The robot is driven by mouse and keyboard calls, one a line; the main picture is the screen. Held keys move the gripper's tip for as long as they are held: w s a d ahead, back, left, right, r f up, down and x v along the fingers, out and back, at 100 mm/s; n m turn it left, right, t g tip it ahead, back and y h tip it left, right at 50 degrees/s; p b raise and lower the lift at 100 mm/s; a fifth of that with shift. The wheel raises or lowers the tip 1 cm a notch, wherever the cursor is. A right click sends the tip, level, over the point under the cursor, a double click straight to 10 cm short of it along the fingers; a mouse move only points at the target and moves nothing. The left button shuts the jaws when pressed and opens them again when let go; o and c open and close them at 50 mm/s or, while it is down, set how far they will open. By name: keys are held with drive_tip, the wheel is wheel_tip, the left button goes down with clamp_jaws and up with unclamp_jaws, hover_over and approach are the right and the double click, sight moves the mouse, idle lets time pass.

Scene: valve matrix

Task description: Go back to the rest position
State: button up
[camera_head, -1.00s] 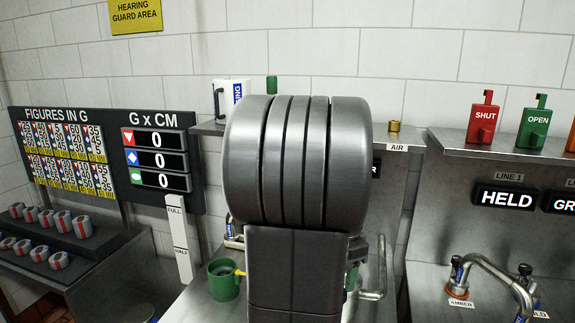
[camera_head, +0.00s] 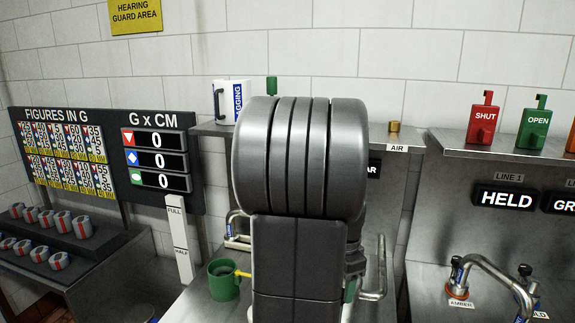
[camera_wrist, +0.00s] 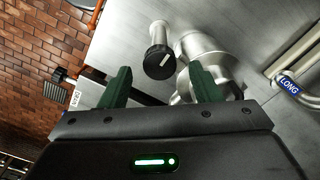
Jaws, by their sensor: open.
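My gripper (camera_wrist: 163,88) shows in the wrist view with its two green fingers spread apart and nothing between them. Beyond the fingers are a black-capped knob (camera_wrist: 160,62) and a silver metal fitting (camera_wrist: 210,65) on a steel surface. I cannot tell whether the right finger touches the fitting or only overlaps it in the picture. In the head view my grey arm fills the middle and hides the gripper and part of the bench behind it.
A green cup (camera_head: 223,280) stands on the bench left of my arm. A bent steel pipe (camera_head: 490,268) is at the right, below the HELD display (camera_head: 507,198). Red SHUT (camera_head: 483,120) and green OPEN (camera_head: 534,125) blocks stand on the shelf. Grey weights (camera_head: 62,221) sit at left.

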wheel_tip(320, 180, down, 2)
drive_tip(key=shift+f, duration=0.1)
drive_tip(key=shift+n, duration=0.3)
drive_tip(key=n, duration=0.4)
drive_tip(key=shift+n, duration=0.4)
drive_tip(key=n, duration=0.9)
drive_tip(key=shift+n+b, duration=0.35)
drive_tip(key=shift+n, duration=1.45)
